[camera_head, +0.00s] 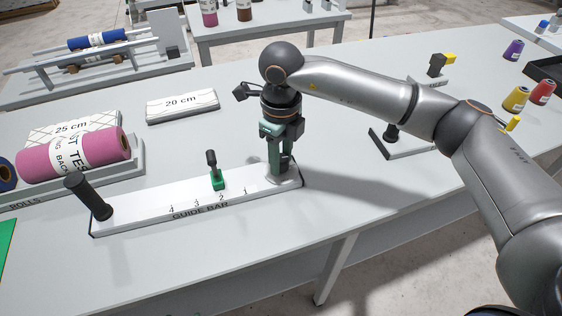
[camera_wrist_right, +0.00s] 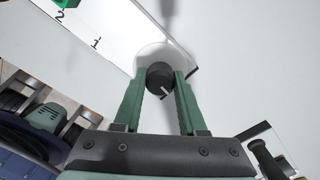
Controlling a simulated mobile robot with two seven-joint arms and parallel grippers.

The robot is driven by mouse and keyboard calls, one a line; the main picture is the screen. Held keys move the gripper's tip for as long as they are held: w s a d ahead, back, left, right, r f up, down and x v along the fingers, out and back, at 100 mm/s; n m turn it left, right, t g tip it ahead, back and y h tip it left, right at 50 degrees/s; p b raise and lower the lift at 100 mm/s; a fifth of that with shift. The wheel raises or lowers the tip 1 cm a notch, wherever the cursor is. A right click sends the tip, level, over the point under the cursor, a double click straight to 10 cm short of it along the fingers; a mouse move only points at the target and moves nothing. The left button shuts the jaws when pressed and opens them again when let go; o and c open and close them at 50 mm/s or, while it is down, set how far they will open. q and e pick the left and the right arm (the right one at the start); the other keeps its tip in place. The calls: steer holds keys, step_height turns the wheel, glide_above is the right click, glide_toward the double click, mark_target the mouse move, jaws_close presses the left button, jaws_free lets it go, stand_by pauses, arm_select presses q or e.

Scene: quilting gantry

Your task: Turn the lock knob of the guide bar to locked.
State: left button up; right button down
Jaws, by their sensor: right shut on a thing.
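The guide bar (camera_head: 135,217) is a long white plate marked 4, 3, 2, 1 on the table. A green slider (camera_head: 217,183) with a black upright handle stands near the 2; its green edge also shows in the wrist view (camera_wrist_right: 66,3). At the bar's right end, my right gripper (camera_head: 283,166) points down and is shut on the dark round lock knob (camera_wrist_right: 158,73). The knob stands on a pale round base and bears a short white mark, partly visible between the fingers. Lock markings are not readable. My left gripper is not in view.
A black post (camera_head: 90,197) stands at the bar's left end. Behind are a pink roll (camera_head: 72,157), a white "20 cm" block (camera_head: 182,105) and a "25 cm" block (camera_head: 90,128). A black-handled stand (camera_head: 405,147) is to the right. The table in front of the bar is clear.

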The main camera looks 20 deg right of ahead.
mark_target(281, 158)
steer(key=shift+n, duration=0.4)
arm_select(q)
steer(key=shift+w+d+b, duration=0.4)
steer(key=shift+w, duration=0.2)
arm_select(e)
steer(key=shift+n, duration=0.3)
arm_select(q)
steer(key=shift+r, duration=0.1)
arm_select(e)
steer(key=c, duration=0.8)
jaws_free()
steer(key=shift+c, duration=0.2)
steer(key=o, duration=0.4)
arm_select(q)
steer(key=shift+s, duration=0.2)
arm_select(e)
steer(key=shift+r, duration=0.15)
step_height(281, 158, up, 12)
steer(key=shift+r, duration=0.15)
